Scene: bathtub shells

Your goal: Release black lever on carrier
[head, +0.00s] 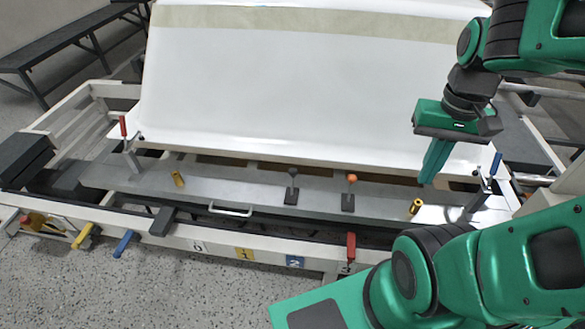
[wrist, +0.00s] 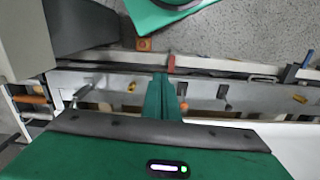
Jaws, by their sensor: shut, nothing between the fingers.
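The carrier (head: 225,190) is a long frame with a grey metal plate along the near side of a large white shell. The black lever (head: 292,186), with a black knob, stands upright on a dark base near the plate's middle. In the wrist view a dark-knobbed lever that looks like it (wrist: 224,93) is right of my fingers. My gripper (head: 427,178) is shut and empty, pointing down above the right part of the carrier, well right of the black lever. It also shows in the wrist view (wrist: 163,85), where its fingers hide part of the plate.
An orange-knobbed lever (head: 350,191) stands just right of the black one. The white shell (head: 300,80) rises behind. A dark bench (head: 70,38) stands back left. My arm covers the lower right.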

